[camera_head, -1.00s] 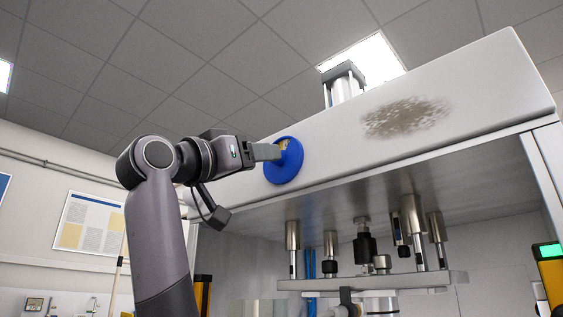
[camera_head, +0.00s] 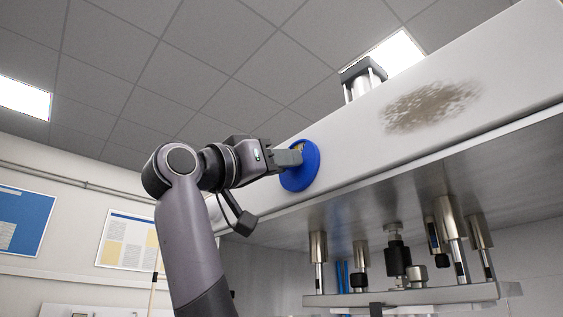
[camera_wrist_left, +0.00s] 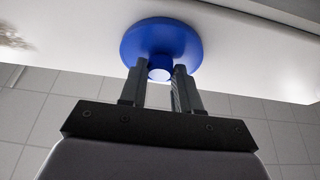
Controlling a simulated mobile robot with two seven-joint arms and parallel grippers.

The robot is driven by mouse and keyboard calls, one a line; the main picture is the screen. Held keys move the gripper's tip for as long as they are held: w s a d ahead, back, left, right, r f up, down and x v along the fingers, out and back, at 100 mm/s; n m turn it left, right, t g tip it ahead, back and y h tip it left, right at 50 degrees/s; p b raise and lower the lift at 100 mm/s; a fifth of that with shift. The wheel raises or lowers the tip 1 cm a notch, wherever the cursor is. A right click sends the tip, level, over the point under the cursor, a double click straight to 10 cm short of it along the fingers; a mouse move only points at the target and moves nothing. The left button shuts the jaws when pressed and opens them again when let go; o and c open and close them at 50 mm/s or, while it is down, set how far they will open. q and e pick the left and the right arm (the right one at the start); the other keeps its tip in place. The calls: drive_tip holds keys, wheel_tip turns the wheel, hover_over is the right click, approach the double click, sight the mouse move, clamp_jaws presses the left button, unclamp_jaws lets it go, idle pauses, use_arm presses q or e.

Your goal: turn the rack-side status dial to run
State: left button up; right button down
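The status dial is a round blue disc (camera_head: 308,172) on the white front face of the press, with a blue knob (camera_wrist_left: 160,69) standing out from its middle. A small tan patch shows at its upper edge in the head view. My left gripper (camera_head: 296,157) reaches it from the left. In the left wrist view its two fingers (camera_wrist_left: 160,80) stand on either side of the knob, with no clear gap. They look closed on it. The fingers hide part of the dial in the head view. I cannot read any run mark. My right gripper is in neither view.
The white press beam (camera_head: 400,150) slopes across the view, with a brown smudge (camera_head: 430,106) right of the dial. Metal posts (camera_head: 450,230) and a plate (camera_head: 400,297) are below it. A grey cylinder (camera_head: 362,78) stands on top. Left of my arm is free room before the wall.

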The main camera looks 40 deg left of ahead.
use_arm(q)
clamp_jaws()
drive_tip(key=n+g+y, duration=0.1)
drive_tip(key=n+g, duration=0.1)
drive_tip(key=n, duration=0.8)
drive_tip(key=r+n+g+y, duration=0.1)
drive_tip(key=n+g+y, duration=0.1)
drive_tip(key=n, duration=0.8)
drive_tip(key=n+g+y, duration=0.1)
drive_tip(key=n+g, duration=0.2)
drive_tip(key=n, duration=0.7)
drive_tip(key=shift+d+r+g+y, duration=0.3)
drive_tip(key=shift+d+y, duration=0.05)
drive_tip(key=shift+y, duration=0.05)
